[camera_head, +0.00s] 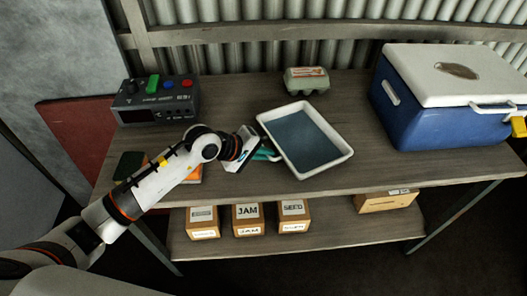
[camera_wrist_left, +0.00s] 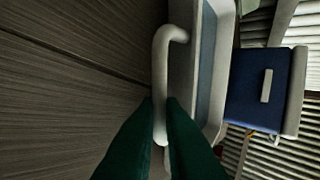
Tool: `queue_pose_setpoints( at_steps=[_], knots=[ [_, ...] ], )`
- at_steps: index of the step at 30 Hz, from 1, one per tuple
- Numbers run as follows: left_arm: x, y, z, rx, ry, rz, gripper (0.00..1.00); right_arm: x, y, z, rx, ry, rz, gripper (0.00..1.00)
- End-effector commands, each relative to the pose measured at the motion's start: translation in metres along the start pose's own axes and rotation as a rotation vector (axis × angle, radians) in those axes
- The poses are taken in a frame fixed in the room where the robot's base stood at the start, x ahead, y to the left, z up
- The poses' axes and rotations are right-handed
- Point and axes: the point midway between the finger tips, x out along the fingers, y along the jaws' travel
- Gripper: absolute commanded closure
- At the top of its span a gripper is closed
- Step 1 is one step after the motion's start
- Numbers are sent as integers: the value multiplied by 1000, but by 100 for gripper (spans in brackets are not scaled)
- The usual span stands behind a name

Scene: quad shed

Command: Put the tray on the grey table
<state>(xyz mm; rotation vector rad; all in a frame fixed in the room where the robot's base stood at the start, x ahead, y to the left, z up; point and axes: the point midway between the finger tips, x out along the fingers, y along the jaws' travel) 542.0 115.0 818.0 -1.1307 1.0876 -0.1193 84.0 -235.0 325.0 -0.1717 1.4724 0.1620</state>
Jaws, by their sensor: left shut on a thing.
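The tray (camera_head: 308,138) is white with a blue-grey inside and looks empty. It is over the middle of the grey-brown wooden table (camera_head: 235,105); I cannot tell whether it touches the top. My left gripper (camera_head: 266,153) is at the tray's left side. In the left wrist view, its green fingers (camera_wrist_left: 162,112) are shut on the tray's white handle (camera_wrist_left: 162,70), with the tray's rim (camera_wrist_left: 183,60) beside it. My right gripper is not in view.
A blue cooler with a white lid (camera_head: 450,90) stands at the right. An egg carton (camera_head: 306,80) is behind the tray. A dark radio-like box (camera_head: 155,100) stands at the left. Small labelled boxes (camera_head: 248,219) sit on the lower shelf.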

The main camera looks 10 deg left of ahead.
Motion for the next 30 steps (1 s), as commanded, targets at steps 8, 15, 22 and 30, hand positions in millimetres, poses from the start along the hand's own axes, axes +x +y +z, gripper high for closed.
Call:
queue_pose_setpoints(
  at_steps=[8,15,22,30],
  knots=[
    [0,1,0,0,0,1,83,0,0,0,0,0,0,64],
    [-1,0,0,0,0,1,83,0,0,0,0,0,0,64],
    [-27,1,1,3,-4,3,83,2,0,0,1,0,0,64],
    [-85,2,1,4,-4,3,83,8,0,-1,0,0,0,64]
  ],
)
